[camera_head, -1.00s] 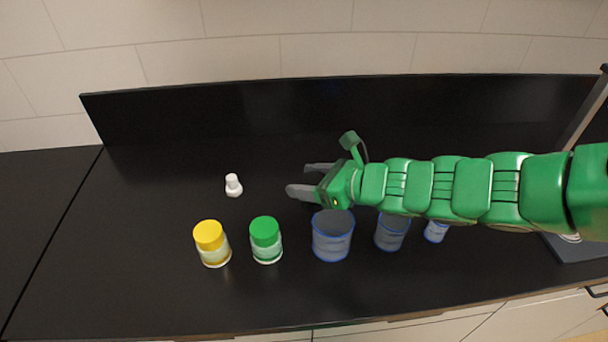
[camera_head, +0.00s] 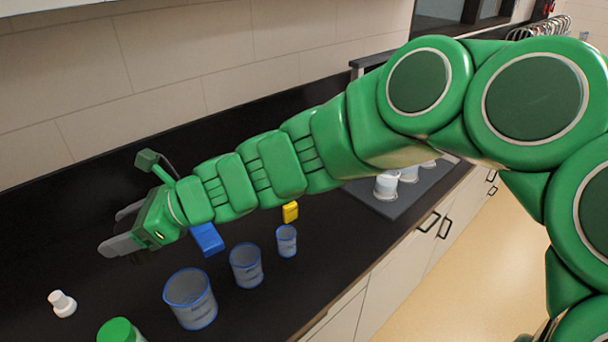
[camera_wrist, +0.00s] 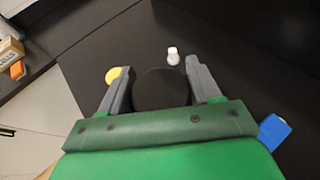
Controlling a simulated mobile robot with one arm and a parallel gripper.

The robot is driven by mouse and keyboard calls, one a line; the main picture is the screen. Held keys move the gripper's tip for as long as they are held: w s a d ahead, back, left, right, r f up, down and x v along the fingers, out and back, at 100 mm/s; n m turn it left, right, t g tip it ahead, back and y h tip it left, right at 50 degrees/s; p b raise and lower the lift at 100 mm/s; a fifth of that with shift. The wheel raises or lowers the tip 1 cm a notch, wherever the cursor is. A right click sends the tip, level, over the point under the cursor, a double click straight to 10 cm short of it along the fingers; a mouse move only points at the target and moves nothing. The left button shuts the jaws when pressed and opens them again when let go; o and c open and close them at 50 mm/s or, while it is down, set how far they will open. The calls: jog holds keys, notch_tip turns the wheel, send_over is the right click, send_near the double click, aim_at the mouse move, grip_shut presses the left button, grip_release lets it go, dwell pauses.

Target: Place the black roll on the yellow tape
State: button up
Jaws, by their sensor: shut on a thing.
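My gripper (camera_head: 122,229) is above the black counter, behind the blue-rimmed cups in the head view. In the wrist view, my gripper (camera_wrist: 160,84) is shut on a round black roll (camera_wrist: 160,90), held between its two grey fingers. The roll is dark against the dark counter, so its edges are hard to see. A small yellow item (camera_head: 290,211) lies on the counter right of my gripper, beyond the smallest cup. It may be the yellow tape; its shape is too small to tell.
A blue block (camera_head: 208,239) is just right of the gripper. Three blue-rimmed cups (camera_head: 191,300) stand in front. A white bottle (camera_head: 62,303) and green-lidded jar (camera_head: 120,331) are at lower left. A dark tray (camera_head: 372,196) with white containers is further right.

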aim_at(122, 225)
notch_tip(122, 225, up, 4)
jog(key=shift+f, duration=0.15)
jog(key=shift+w+r, duration=0.1)
jog(key=shift+r, duration=0.7)
jog(key=w+d+r+m+t+h, duration=0.15)
jog(key=w+m+t, duration=0.4)
jog(key=w, duration=0.95)
jog(key=w+d+r+m+t+h, duration=0.1)
jog(key=w+m+t+h, duration=0.35)
jog(key=w, duration=1.05)
jog(key=w+d+m+t+h, duration=0.5)
jog(key=w+d+m+h, duration=0.3)
jog(key=w+d, duration=0.45)
jog(key=w+d+f+m+g+h, duration=0.1)
jog(key=w+d+m+g+h, duration=0.15)
jog(key=d+m+h, duration=0.9)
jog(key=s+d+f+m+g, duration=0.2)
jog(key=s+d+m+g, duration=0.3)
jog(key=s+d+g, duration=0.3)
notch_tip(122, 225, down, 11)
jog(key=d+t, duration=0.1)
jog(key=t, duration=0.1)
jog(key=w+a+f, duration=0.1)
jog(key=w+f, duration=0.8)
jog(key=w, duration=0.4)
jog(key=shift+w+a+h, duration=0.2)
jog(key=shift+w+h, duration=0.1)
jog(key=shift+h, duration=0.15)
